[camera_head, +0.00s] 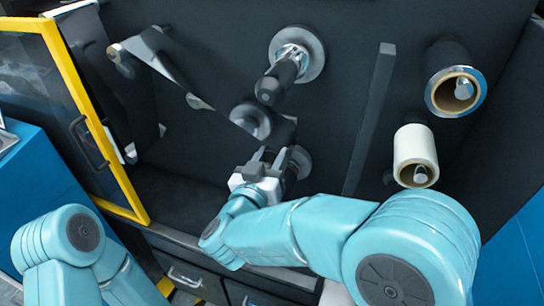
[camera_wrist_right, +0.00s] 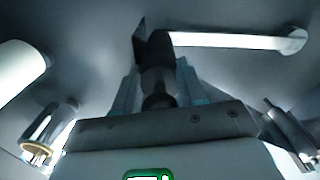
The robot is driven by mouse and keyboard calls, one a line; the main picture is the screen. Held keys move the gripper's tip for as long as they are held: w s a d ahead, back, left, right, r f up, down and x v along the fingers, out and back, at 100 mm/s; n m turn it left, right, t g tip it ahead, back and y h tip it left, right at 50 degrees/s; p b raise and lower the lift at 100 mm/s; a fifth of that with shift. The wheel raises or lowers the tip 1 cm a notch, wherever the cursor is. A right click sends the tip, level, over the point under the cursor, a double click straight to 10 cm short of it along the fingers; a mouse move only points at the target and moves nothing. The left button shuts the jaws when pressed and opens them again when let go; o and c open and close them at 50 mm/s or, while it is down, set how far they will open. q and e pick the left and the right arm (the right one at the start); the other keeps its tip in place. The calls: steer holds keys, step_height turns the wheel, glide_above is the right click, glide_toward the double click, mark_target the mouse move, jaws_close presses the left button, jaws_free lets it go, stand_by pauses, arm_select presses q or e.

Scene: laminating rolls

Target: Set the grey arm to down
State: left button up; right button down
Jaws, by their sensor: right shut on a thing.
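The grey arm (camera_wrist_right: 235,41) shows in the right wrist view as a pale bar. It runs from a dark handle (camera_wrist_right: 157,80) to a rounded end at the upper right. My right gripper (camera_head: 266,160) is at the machine's lower middle, in front of a round disc (camera_head: 300,161). Its fingers, also in the right wrist view (camera_wrist_right: 157,92), are shut around the dark handle. In the head view the gripper hides most of what it holds, so I cannot tell the arm's angle there. My left arm is at the lower left, its gripper out of view.
A spindle (camera_head: 285,76) stands out above my right gripper, and a roller (camera_head: 250,119) is close at its upper left. A white roll (camera_head: 415,150) and a cored roll (camera_head: 455,91) are at right. A yellow-framed door (camera_head: 66,77) stands open at left.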

steer(key=f+m+b, duration=0.1)
steer(key=f+b, duration=0.2)
steer(key=a+f+m+b, duration=0.1)
steer(key=f+b, duration=0.2)
steer(key=f+m+b, duration=0.1)
steer(key=f+b, duration=0.2)
steer(key=shift+w+a+f+m+b, duration=0.25)
steer(key=shift+w+f+m+b, duration=0.05)
steer(key=shift+m, duration=0.1)
steer(key=shift+a+f, duration=0.15)
steer(key=shift+f, duration=0.15)
steer(key=shift+w+m, duration=0.1)
steer(key=shift+m, duration=0.2)
steer(key=c, duration=0.8)
jaws_free()
steer(key=shift+c, duration=0.2)
